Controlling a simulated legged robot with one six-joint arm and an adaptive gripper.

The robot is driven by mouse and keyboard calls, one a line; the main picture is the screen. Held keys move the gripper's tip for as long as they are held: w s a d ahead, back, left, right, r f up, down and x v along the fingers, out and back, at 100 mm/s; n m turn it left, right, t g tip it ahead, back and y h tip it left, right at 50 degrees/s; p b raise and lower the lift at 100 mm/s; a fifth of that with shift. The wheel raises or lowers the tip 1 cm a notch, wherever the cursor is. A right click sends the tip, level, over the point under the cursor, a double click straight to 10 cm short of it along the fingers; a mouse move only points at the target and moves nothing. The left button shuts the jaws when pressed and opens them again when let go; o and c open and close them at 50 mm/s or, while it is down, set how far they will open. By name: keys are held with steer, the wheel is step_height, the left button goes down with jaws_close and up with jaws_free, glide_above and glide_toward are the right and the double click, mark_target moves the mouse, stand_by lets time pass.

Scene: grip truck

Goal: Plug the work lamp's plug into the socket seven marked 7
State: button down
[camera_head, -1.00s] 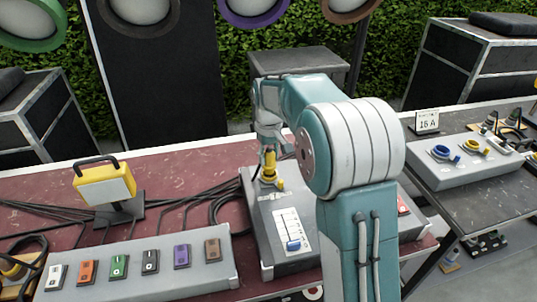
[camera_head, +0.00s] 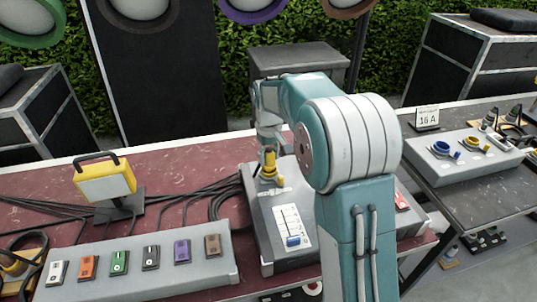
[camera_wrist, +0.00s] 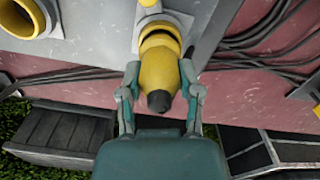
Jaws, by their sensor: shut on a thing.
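My gripper (camera_wrist: 160,76) is shut on a yellow plug (camera_wrist: 160,62) with a dark cable end, one finger on each side. In the head view the yellow plug (camera_head: 268,160) stands upright at a yellow socket (camera_head: 271,180) on the grey box (camera_head: 257,215). In the wrist view the plug's front end meets the yellow rim of that socket (camera_wrist: 168,18); I cannot tell how deep it sits. No number 7 is readable. The yellow work lamp (camera_head: 105,183) stands on the red table at left.
A grey switch panel (camera_head: 140,268) with several coloured switches lies in front of the lamp. Black cables (camera_head: 205,205) run across the red table. Another yellow round opening (camera_wrist: 22,18) shows at the wrist view's upper left. A second box (camera_head: 465,165) with blue and yellow sockets stands at right.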

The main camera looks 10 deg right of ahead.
mark_target(269, 148)
steer(key=shift+f, duration=0.45)
steer(key=shift+c, duration=1)
jaws_free()
steer(key=shift+o, duration=1)
steer(key=shift+r, duration=2.45)
